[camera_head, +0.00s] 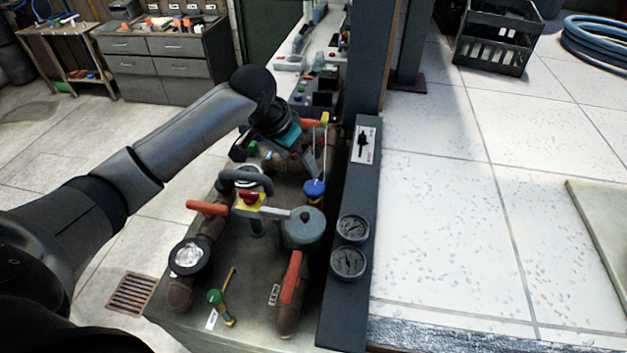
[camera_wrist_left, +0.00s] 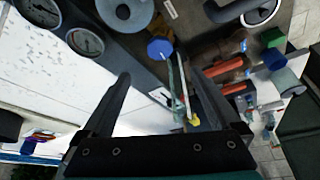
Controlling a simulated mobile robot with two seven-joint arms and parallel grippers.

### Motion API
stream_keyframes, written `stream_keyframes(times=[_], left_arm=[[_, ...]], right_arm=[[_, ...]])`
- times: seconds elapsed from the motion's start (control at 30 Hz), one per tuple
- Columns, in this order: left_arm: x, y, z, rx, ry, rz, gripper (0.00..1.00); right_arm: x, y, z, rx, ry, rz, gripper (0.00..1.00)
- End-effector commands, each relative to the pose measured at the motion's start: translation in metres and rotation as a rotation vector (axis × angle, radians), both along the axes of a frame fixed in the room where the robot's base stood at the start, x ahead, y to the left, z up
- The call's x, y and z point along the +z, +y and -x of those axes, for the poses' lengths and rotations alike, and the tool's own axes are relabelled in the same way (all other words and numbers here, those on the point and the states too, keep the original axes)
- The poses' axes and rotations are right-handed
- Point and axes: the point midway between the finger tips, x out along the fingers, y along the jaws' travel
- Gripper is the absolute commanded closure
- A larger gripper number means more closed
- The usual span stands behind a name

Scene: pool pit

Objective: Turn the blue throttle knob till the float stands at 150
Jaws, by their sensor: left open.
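The blue throttle knob (camera_head: 315,188) stands beside the grey round cap of a pipe fitting, below a slim upright clear tube (camera_head: 325,150) with a yellow top. The knob also shows in the left wrist view (camera_wrist_left: 159,49), beyond the fingertips and between their lines. My left gripper (camera_head: 308,166) is open and empty, just above and behind the knob, apart from it. In the left wrist view its two fingers (camera_wrist_left: 160,76) are spread wide. The float and the scale marks are too small to read. My right gripper is not in view.
Two round gauges (camera_head: 351,244) sit on the dark panel right of the knob. A grey-capped fitting (camera_head: 304,228), red lever handles (camera_head: 291,277) and a red button on yellow (camera_head: 250,198) crowd the bench.

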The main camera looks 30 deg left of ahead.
Motion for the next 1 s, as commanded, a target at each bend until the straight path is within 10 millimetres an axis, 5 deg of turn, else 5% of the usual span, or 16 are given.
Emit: stream_keyframes(times=[0.5, 1.0], left_arm=[[-0.087, -0.010, -0.034, 0.001, 0.002, 0.001, 0.04], [-0.113, -0.012, -0.045, -0.002, -0.001, -0.002, 0.04]], right_arm=[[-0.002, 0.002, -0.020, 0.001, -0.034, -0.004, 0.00], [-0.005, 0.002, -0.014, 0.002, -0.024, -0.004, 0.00]])
